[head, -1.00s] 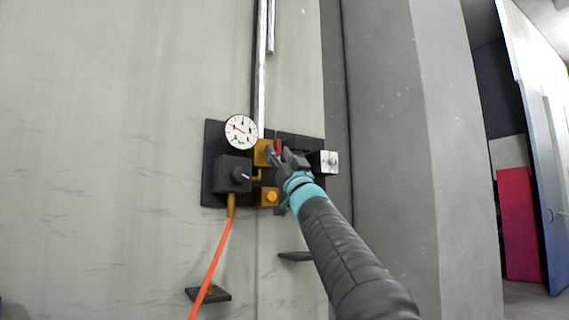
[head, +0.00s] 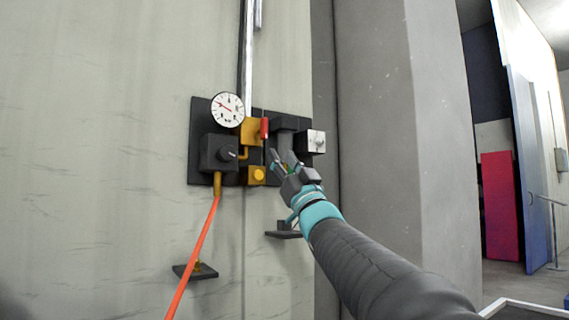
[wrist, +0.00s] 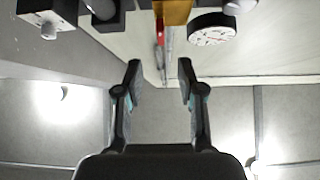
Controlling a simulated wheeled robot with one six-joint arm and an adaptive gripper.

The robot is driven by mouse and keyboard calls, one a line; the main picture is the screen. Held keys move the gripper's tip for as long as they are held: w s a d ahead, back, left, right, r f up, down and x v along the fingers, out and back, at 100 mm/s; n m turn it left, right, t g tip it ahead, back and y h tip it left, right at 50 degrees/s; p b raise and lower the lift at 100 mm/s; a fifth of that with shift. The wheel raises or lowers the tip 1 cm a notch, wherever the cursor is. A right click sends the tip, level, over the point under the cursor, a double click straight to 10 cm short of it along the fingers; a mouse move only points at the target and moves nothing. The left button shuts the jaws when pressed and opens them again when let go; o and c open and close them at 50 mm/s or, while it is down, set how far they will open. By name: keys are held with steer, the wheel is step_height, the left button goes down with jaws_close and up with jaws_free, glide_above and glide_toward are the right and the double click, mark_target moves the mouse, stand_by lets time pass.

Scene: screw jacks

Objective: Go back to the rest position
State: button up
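My gripper (head: 283,162) is in front of the lower right part of the wall panel in the head view, below a red handle (head: 264,128). In the wrist view my gripper (wrist: 160,78) has its two fingers apart with nothing between them. The dark wall panel (head: 196,130) carries a round white gauge (head: 227,109), a black box with a knob (head: 217,152), yellow blocks (head: 257,175) and a silver block (head: 316,141). The gauge (wrist: 212,30) also shows at the top of the wrist view. My arm hides the area below right of the panel.
An orange hose (head: 193,255) hangs from the panel. Small dark brackets (head: 195,271) stick out low on the wall. A grey pillar (head: 380,130) stands right of the panel. Farther right are a red panel (head: 499,205) and a blue door (head: 530,150).

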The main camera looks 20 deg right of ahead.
steer(key=shift+s+d+f, duration=0.1)
steer(key=shift+s+f, duration=0.15)
stand_by(0.4)
